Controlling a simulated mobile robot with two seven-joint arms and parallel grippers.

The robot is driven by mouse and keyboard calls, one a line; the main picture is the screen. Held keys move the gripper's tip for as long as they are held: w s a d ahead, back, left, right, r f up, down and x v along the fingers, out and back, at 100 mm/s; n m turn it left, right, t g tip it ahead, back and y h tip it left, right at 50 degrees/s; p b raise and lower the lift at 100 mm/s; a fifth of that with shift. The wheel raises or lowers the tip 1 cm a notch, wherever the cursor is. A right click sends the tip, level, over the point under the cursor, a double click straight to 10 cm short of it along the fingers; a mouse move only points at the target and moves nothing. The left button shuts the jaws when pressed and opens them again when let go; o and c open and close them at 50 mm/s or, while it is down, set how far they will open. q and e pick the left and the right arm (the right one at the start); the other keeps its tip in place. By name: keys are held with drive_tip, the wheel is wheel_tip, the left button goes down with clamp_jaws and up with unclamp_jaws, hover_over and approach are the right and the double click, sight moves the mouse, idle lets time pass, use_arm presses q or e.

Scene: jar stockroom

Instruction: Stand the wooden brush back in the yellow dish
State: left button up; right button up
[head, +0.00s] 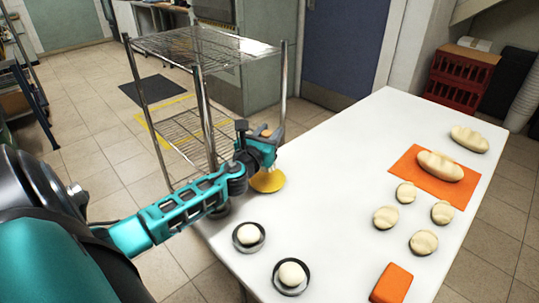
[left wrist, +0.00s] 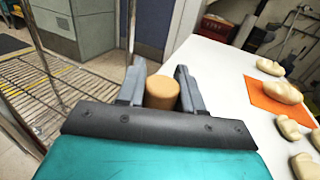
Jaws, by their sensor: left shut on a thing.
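My left gripper (head: 262,138) is over the left edge of the white table, above the yellow dish (head: 268,183). In the left wrist view, the gripper (left wrist: 160,85) is shut on the tan, round end of the wooden brush (left wrist: 162,93), with a grey finger on each side. In the head view the gripper hides most of the brush. The yellow dish sits on the table right under the gripper. I cannot tell whether the brush's lower end touches the dish. My right gripper is not in view.
A wire rack (head: 203,95) stands close behind and left of my left gripper. Two dark saucers with pale balls (head: 248,234) (head: 292,274) are near the front. Several dough pieces (head: 423,242), an orange mat (head: 400,175) and an orange block (head: 391,284) lie right. The table's middle (head: 330,170) is clear.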

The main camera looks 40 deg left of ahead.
use_arm(q)
wheel_tip(320, 180, down, 4)
drive_tip(key=shift+r+b, duration=0.1)
drive_tip(key=shift+b, duration=1.05)
drive_tip(key=shift+f, duration=0.45)
drive_tip(key=shift+f+b, duration=0.1)
drive_tip(key=shift+b, duration=0.25)
drive_tip(key=o, duration=1)
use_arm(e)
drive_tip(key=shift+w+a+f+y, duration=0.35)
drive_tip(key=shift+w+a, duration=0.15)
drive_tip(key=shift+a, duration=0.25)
use_arm(q)
drive_tip(key=shift+o, duration=0.2)
